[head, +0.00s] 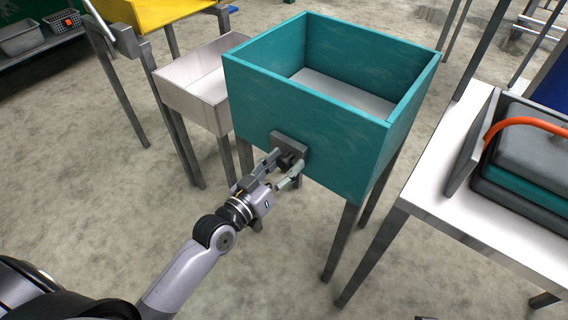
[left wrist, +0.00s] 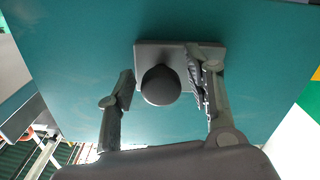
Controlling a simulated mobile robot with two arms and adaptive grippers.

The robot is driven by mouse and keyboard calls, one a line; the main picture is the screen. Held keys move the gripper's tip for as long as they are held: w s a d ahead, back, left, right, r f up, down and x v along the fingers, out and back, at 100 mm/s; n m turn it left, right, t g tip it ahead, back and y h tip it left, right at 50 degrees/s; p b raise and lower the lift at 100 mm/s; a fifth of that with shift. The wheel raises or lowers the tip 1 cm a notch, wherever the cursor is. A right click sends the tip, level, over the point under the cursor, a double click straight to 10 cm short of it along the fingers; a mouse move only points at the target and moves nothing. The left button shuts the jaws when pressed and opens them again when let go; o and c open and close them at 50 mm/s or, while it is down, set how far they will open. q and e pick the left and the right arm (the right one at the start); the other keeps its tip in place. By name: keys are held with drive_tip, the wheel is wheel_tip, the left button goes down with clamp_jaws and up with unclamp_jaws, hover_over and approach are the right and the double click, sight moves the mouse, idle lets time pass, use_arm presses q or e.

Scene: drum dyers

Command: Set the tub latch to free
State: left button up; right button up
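The tub (head: 310,110) is a teal open-topped box on grey legs, in the middle of the head view. Its latch (head: 290,147) is a dark grey plate with a round knob on the tub's front wall. In the left wrist view the latch knob (left wrist: 161,85) sits between the two fingers. My left gripper (head: 283,170) is open at the latch, one finger on each side of the knob. In the left wrist view its left finger is apart from the knob; the right finger overlaps the plate's edge, and I cannot tell whether it touches. My right gripper is not in view.
A pale shallow tray (head: 190,85) on legs stands left of the tub. A white table (head: 440,190) at the right holds stacked grey and teal slabs with an orange hose or handle (head: 520,122). A yellow bin (head: 165,14) is at the back left. Floor in front is clear.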

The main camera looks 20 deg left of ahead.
use_arm(q)
clamp_jaws()
idle(0.4)
